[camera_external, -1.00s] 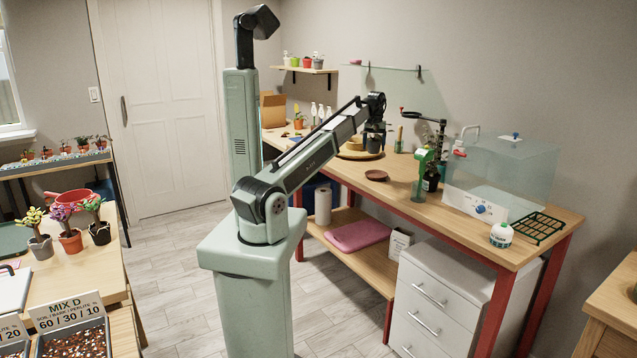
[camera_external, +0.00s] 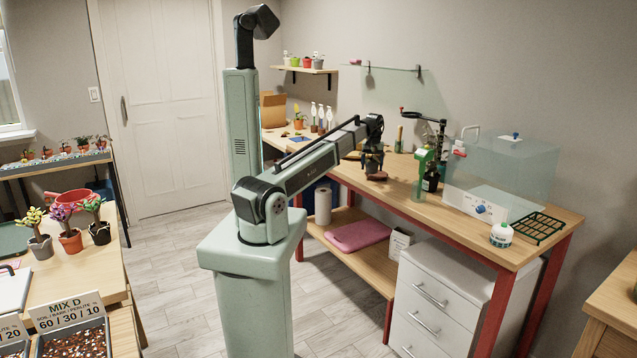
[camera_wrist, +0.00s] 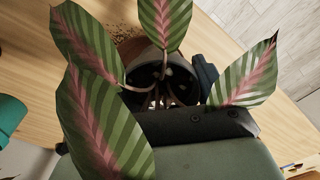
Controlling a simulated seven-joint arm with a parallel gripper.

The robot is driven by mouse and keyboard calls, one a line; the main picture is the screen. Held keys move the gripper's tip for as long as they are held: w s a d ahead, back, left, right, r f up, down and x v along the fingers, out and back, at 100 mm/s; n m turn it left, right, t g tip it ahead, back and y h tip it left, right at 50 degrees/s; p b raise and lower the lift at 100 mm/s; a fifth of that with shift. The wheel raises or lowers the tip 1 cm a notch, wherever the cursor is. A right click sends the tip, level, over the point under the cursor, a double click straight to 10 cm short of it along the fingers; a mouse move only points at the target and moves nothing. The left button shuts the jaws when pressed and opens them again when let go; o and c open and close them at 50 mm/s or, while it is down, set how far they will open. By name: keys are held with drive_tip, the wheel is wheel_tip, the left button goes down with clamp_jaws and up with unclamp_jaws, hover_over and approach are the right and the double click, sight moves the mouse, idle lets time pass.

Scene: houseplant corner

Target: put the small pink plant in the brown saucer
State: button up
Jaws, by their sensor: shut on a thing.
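The small pink plant (camera_wrist: 165,85), with green leaves striped in pink and a dark-centred pot, fills much of the wrist view. My gripper (camera_external: 373,163) is shut on its pot; the finger (camera_wrist: 205,78) shows beside the rim, and the leaves hide part of the grip. In the external view my gripper is over the bench, just above the brown saucer (camera_external: 377,177), which is partly covered by it. In the wrist view a brown patch behind the pot, probably the saucer, is largely hidden by a leaf. I cannot tell whether the pot touches the saucer.
Bare bench lies between saucer and container.

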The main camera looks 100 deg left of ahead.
drive_tip(key=shift+f, duration=0.55)
drive_tip(key=o, duration=1.1)
wheel_tip(320, 180, up, 13)
drive_tip(key=shift+f, duration=0.1)
idle(0.6)
